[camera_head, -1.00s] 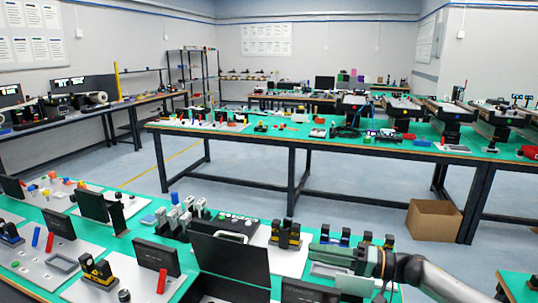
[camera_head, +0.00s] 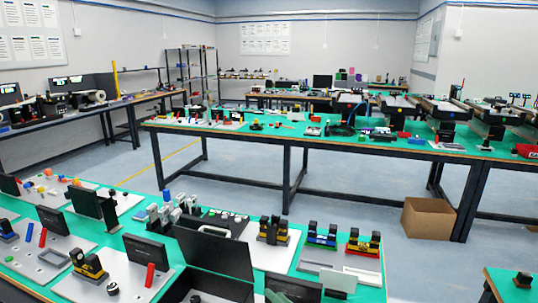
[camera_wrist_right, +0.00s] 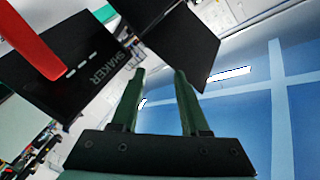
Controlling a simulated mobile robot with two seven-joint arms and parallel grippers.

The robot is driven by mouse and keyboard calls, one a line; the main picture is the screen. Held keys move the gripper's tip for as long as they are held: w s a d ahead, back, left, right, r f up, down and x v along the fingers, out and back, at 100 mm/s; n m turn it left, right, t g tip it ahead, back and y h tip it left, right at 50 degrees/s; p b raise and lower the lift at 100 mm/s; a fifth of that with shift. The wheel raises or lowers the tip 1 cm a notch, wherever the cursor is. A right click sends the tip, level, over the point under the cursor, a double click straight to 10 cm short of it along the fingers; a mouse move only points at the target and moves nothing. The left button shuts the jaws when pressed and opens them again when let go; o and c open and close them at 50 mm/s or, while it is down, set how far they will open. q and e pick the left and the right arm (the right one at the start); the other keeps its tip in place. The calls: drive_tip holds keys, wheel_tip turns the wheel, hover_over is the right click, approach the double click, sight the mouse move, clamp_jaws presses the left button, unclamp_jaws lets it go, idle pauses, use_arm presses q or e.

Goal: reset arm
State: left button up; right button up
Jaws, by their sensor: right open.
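My right gripper (camera_wrist_right: 159,74) shows in the right wrist view, with its two dark green fingers apart and nothing between them. A black panel with white lettering (camera_wrist_right: 105,72), a second black panel (camera_wrist_right: 170,32) and a red bar (camera_wrist_right: 28,38) show beyond the fingers at the upper left. I cannot tell how far off they are. Neither of my arms shows in the head view. My left gripper is in no view.
In the head view, a green-topped bench in front carries an open black case (camera_head: 214,252), black-and-yellow fixtures (camera_head: 273,232) and a red-and-yellow fixture (camera_head: 363,243). A cardboard box (camera_head: 428,218) stands on the floor. Open floor (camera_head: 235,185) lies between the benches.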

drive_tip(key=s+d+f+h, duration=0.1)
drive_tip(key=s+h, duration=0.1)
drive_tip(key=s+d+f+g+h, duration=0.1)
drive_tip(key=s+d+f, duration=0.1)
drive_tip(key=s, duration=0.1)
drive_tip(key=s+d+f+h, duration=0.2)
drive_tip(key=shift+s+d+f+g+h, duration=0.1)
drive_tip(key=shift+s+f+g+h, duration=0.05)
drive_tip(key=shift+s+g+h, duration=0.15)
drive_tip(key=s+d+f, duration=0.1)
drive_tip(key=s, duration=0.1)
drive_tip(key=s+d+f+g+h, duration=0.1)
drive_tip(key=s+d, duration=0.1)
drive_tip(key=s+d+f+g+h, duration=0.1)
drive_tip(key=s, duration=0.1)
drive_tip(key=shift+s+d, duration=0.25)
drive_tip(key=shift+d, duration=0.15)
drive_tip(key=s+d+f+n+g+h, duration=0.1)
drive_tip(key=s+d+n+g+h, duration=0.15)
drive_tip(key=s+d, duration=0.45)
drive_tip(key=s+d+f+n+g+h, duration=0.15)
drive_tip(key=s+g, duration=0.25)
drive_tip(key=s, duration=0.7)
drive_tip(key=w+a+f+t+y, duration=0.3)
drive_tip(key=w+a+f+t, duration=0.1)
drive_tip(key=f, duration=0.6)
drive_tip(key=shift+w+f+t, duration=0.3)
drive_tip(key=shift+w+t, duration=0.1)
drive_tip(key=shift+t, duration=0.35)
drive_tip(key=shift+a, duration=0.1)
